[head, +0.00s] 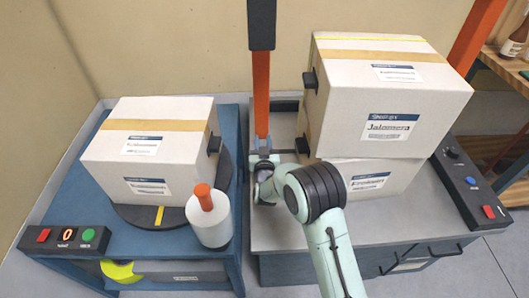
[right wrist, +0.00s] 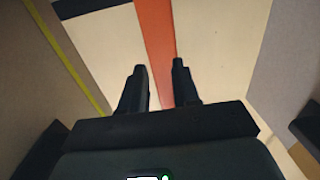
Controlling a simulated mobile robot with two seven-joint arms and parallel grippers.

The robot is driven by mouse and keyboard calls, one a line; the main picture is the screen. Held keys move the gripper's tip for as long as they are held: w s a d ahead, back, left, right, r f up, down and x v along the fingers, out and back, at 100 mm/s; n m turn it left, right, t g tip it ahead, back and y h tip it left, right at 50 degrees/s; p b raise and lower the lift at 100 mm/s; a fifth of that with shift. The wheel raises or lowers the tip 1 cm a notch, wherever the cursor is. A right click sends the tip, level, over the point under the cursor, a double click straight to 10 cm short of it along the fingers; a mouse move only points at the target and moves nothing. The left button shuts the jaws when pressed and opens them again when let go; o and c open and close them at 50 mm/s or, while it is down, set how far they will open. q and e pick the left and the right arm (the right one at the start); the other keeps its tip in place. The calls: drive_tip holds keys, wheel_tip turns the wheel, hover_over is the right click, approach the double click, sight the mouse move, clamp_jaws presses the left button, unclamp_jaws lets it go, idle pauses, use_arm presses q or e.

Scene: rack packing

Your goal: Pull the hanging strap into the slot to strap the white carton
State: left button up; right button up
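The orange strap (head: 261,95) hangs down from a black holder (head: 262,25) at the back. My right gripper (head: 263,150) is at its lower visible end. In the right wrist view the gripper's two fingers (right wrist: 160,80) stand apart, and the strap (right wrist: 155,40) shows in line with the gap between them. I cannot tell whether it touches them. A white carton (head: 390,105) with a thin yellow band on top sits on another white carton (head: 375,178) at the right. A third white carton (head: 140,165) sits on a dark round turntable (head: 145,215) at the left. My left gripper is not in view.
A button panel (head: 68,239) is at the left front, and another control panel (head: 468,182) is at the right. A red-orange post (head: 477,35) rises behind the stack.

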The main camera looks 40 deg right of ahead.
drive_tip(key=v, duration=0.6)
drive_tip(key=shift+s+p, duration=0.15)
drive_tip(key=shift+p, duration=0.3)
drive_tip(key=shift+a, duration=0.1)
